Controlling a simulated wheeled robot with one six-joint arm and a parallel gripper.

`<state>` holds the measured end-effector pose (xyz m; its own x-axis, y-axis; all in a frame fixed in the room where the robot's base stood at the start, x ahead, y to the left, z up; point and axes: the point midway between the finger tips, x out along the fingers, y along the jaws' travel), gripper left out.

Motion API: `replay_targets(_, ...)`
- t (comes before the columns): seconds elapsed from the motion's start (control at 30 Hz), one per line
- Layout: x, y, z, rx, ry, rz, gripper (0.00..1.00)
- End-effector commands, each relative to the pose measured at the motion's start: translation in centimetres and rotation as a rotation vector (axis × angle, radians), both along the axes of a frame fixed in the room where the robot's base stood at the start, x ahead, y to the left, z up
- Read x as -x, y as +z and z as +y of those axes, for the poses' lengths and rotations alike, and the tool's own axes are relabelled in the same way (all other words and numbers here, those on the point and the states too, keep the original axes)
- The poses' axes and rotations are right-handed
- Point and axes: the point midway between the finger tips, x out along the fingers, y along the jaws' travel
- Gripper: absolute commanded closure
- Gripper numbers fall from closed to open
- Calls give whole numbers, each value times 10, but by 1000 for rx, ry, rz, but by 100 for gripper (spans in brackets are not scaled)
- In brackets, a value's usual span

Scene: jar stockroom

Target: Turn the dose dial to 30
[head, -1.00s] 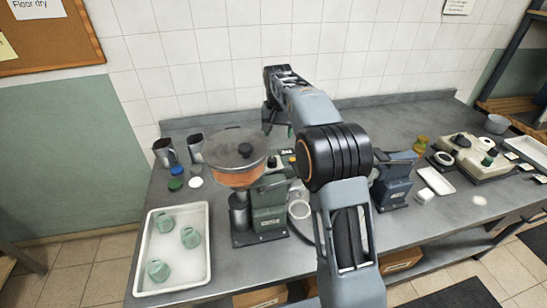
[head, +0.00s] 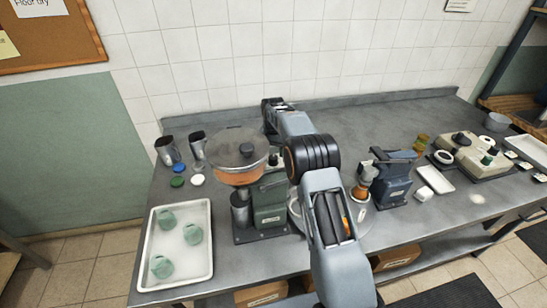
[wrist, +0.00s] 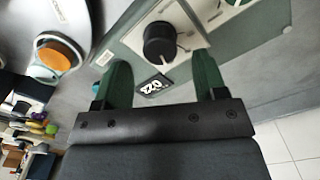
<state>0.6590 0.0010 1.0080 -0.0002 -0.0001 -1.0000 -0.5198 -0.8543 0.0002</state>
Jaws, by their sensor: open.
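The dose dial (wrist: 160,42) is a round black knob with a pale pointer line, on a light panel of a grey-green machine in the wrist view. My gripper (wrist: 163,68) is open, its two green fingers to either side of the dial's near edge, with nothing gripped. Contact with the dial cannot be told. A small black plate (wrist: 152,85) with white characters lies between the fingers; I cannot read it surely. In the head view the green filling machine (head: 268,203) stands under a lidded round hopper (head: 237,148).
A blue-grey press (head: 393,180) stands right of my arm, beside an orange-topped jar (head: 362,189). The back middle of the bench is clear.

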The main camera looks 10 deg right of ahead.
Motion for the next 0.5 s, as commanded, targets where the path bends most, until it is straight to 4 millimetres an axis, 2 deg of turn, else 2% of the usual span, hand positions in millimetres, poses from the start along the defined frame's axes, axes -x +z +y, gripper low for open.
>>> replay_targets(0.2,0,-28,0,0,0,2,35)
replay_targets(0.5,0,-42,0,0,1,0,35)
